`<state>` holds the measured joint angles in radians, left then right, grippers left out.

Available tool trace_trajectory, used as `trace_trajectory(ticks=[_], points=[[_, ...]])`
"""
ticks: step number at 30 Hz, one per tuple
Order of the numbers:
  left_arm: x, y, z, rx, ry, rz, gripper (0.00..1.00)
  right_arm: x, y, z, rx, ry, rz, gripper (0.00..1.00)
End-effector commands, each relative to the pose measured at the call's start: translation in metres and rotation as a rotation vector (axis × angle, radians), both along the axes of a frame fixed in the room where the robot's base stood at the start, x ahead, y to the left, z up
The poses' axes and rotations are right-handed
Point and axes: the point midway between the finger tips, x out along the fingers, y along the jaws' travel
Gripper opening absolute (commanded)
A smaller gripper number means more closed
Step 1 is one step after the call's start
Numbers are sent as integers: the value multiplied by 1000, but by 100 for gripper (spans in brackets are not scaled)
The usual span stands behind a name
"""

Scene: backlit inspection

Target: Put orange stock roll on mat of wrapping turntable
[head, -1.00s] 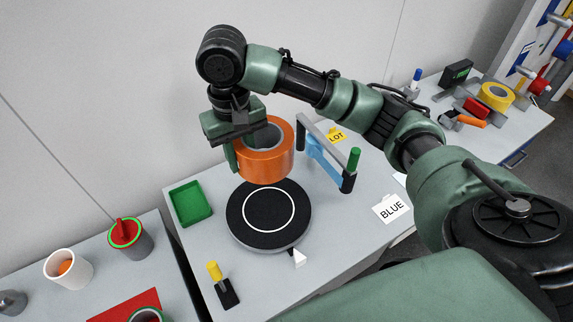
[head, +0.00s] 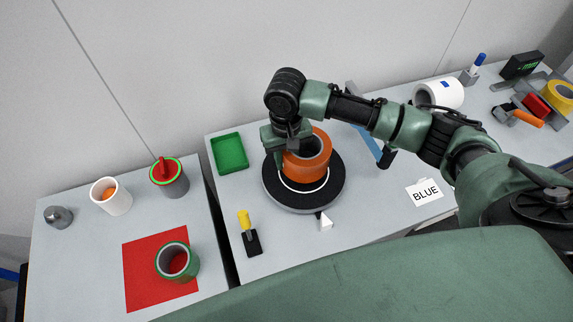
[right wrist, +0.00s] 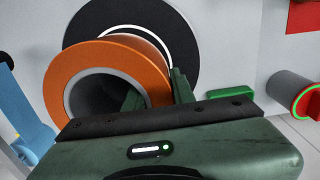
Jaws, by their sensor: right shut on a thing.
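The orange stock roll (head: 306,169) is over the wrapping turntable, within the area of the white ring on its black mat (head: 333,188). My right gripper (head: 287,150) is shut on the roll's wall at its left side. In the right wrist view, one finger of the gripper (right wrist: 158,92) is inside the core of the orange roll (right wrist: 62,82) and one outside. The mat (right wrist: 185,45) shows behind the roll. I cannot tell whether the roll's underside touches the mat. My left gripper is not in view.
A green tray (head: 230,153) stands left of the turntable, and a yellow-handled tool (head: 248,233) lies in front. A white pointer (head: 326,222) is at the turntable's front edge. A blue-handled frame (head: 372,142) stands close on the right.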

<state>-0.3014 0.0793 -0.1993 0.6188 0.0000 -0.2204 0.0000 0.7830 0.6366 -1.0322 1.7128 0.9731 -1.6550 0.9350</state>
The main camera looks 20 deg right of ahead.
Motion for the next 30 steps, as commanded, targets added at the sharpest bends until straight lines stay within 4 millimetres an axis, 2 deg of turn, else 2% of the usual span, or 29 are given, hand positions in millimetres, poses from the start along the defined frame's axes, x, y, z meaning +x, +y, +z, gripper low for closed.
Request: trace_trajectory(ticks=[6,9,20,21,23,24,30], points=[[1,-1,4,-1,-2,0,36,0,0,-28,-1,0,-2,0],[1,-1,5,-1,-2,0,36,0,0,-34,0,-1,-1,0],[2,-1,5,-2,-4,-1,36,0,0,-37,0,-1,-1,0],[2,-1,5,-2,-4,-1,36,-1,0,-39,0,3,0,27],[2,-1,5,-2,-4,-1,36,-1,0,-39,0,2,0,44],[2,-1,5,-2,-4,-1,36,-1,0,-39,0,2,0,46],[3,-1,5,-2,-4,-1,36,-1,0,-39,-1,2,0,46]])
